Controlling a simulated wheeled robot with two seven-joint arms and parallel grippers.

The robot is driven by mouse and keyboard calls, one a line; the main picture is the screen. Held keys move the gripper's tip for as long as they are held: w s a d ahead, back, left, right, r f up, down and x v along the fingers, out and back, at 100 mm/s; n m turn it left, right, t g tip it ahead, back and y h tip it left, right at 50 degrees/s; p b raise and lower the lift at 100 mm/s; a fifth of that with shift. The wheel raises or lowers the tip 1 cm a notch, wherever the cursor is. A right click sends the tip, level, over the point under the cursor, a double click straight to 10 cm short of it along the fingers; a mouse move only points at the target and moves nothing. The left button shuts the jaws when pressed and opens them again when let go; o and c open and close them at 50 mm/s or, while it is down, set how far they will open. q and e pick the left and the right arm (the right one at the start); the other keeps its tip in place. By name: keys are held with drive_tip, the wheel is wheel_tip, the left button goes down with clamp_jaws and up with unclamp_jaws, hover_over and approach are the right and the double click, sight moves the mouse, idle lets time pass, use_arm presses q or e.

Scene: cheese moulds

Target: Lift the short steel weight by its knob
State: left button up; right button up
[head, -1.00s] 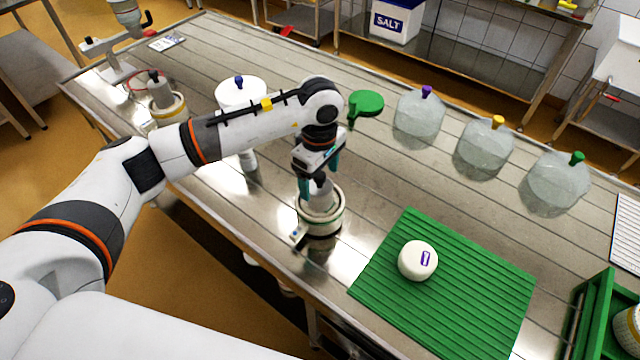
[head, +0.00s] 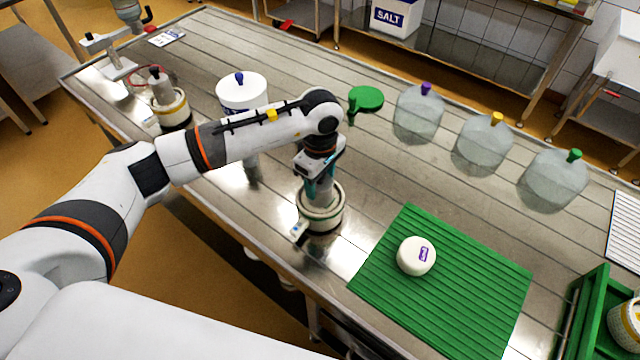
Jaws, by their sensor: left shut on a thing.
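My left gripper (head: 318,188) points down over a round white mould (head: 322,217) with a dark green band, near the table's front edge. Its teal fingers are shut on the short steel weight (head: 317,199), which shows as a grey piece at the mould's mouth. The knob is hidden between the fingers. I cannot tell whether the weight is clear of the mould. A second mould with a yellow band (head: 174,109) stands at the left with a taller steel weight (head: 160,88) on it. My right gripper is not in view.
A green ribbed mat (head: 452,300) with a white cheese (head: 416,256) lies to the right. Domed clear covers (head: 419,112) with coloured knobs line the back. A white tub (head: 241,94) stands behind my arm. A green crate (head: 592,310) is at the lower right.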

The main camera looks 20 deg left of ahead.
use_arm(q)
drive_tip(key=shift+r, duration=0.1)
wheel_tip(320, 180, up, 9)
drive_tip(key=b, duration=0.3)
drive_tip(key=shift+r, duration=0.45)
drive_tip(key=shift+r, duration=0.15)
wheel_tip(320, 180, up, 8)
drive_tip(key=p, duration=0.3)
idle(0.7)
drive_tip(key=shift+f, duration=0.2)
